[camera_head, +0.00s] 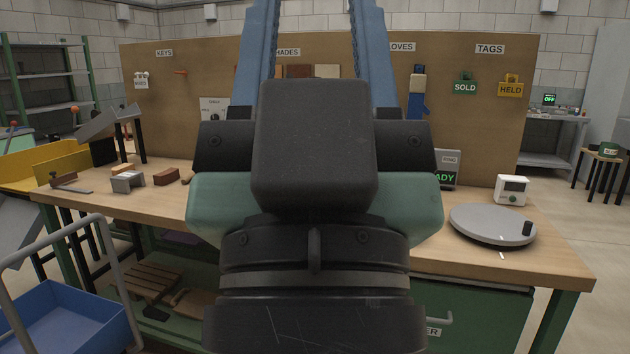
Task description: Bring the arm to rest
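My gripper (314,45) fills the middle of the view, close to the camera and pointing upward. Its dark wrist and green-and-black body stand in front of the workbench (545,262). Two blue fingers rise from the body and lean toward each other. They are apart where they show, but their tips are cut off by the top edge, so whether they meet or hold anything is hidden. The gripper body hides the middle of the bench and part of the board behind it.
A pegboard (200,80) stands behind. A blue cart (65,315) is at lower left.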

